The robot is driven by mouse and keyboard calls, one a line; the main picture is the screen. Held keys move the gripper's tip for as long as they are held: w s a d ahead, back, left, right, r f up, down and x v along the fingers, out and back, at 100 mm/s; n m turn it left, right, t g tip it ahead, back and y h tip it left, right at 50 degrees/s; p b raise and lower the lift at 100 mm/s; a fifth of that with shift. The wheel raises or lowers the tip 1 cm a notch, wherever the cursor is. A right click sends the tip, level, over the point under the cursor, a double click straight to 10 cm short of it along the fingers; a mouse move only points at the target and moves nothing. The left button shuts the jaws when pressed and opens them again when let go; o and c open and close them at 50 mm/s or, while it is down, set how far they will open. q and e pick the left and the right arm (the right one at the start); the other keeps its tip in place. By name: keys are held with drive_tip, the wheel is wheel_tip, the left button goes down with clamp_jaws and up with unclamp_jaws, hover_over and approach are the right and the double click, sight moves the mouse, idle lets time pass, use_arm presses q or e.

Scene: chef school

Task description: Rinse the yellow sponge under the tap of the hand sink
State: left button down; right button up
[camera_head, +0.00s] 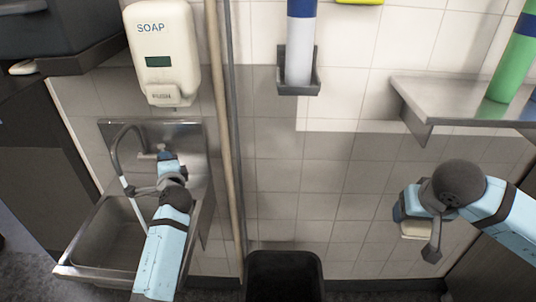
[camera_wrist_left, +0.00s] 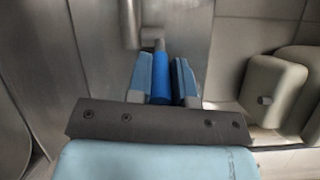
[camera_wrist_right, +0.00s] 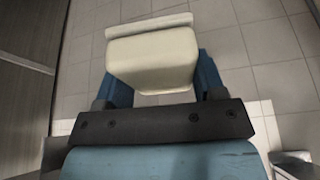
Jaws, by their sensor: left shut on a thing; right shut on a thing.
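The hand sink (camera_head: 100,245) is a steel basin on the wall at the left, with a curved tap (camera_head: 117,145) at its back. My left gripper (camera_head: 170,163) is at the tap. In the left wrist view its fingers are shut on a blue tap handle (camera_wrist_left: 161,86) joined to a metal fitting. My right gripper (camera_head: 408,213) is off to the right, well away from the sink. It is shut on the sponge (camera_head: 415,230), a pale yellow block with a whitish layer, clearer in the right wrist view (camera_wrist_right: 152,62).
A soap dispenser (camera_head: 164,55) hangs above the sink. A wooden pole (camera_head: 222,140) stands against the wall right of the sink. A black bin (camera_head: 284,277) is on the floor between my arms. A steel shelf (camera_head: 445,100) juts out above my right gripper.

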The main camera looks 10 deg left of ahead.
use_arm(q)
drive_tip(key=c, duration=1)
unclamp_jaws()
drive_tip(key=shift+c, duration=0.2)
drive_tip(key=shift+s, duration=0.1)
use_arm(e)
drive_tip(key=shift+s+d, duration=0.1)
